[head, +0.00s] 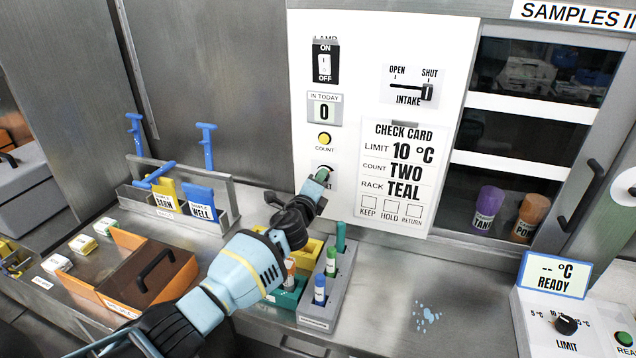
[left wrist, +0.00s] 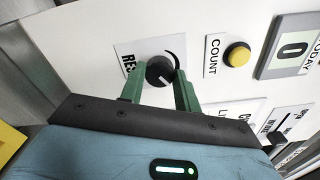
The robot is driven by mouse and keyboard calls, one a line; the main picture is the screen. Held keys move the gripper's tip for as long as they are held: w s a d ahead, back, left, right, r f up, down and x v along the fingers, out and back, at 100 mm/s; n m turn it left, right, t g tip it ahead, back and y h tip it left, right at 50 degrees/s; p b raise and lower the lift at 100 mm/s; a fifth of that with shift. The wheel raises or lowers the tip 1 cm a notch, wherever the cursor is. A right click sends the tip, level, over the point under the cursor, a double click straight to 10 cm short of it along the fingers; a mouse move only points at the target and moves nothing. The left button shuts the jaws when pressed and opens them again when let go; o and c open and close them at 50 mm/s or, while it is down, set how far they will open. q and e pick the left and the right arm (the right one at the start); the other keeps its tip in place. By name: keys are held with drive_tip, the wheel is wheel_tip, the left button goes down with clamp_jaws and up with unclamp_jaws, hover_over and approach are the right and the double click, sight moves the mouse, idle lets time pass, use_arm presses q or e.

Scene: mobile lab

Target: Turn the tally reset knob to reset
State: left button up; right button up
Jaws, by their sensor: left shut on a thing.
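The tally reset knob (left wrist: 160,71) is a small dark round knob on the white wall panel, beside a partly hidden label that starts "RES". My left gripper (left wrist: 160,88) has its two green fingers on either side of the knob and is shut on it. In the head view the left gripper (head: 321,178) reaches the panel below the yellow count button (head: 324,139) and hides most of the knob. The tally window (head: 324,112) above reads 0. My right gripper is not in view.
The check card (head: 400,215) and intake slider (head: 427,92) are right of the knob. A brown box (head: 150,285) and a file holder (head: 233,195) are at left. Blue spots (head: 427,318) mark the counter.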

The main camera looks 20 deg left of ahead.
use_arm(q)
drive_tip(key=shift+m, duration=0.5)
drive_tip(key=o, duration=1)
drive_tip(key=shift+s, duration=0.1)
drive_tip(key=shift+s+a, duration=0.15)
drive_tip(key=shift+s, duration=3.7)
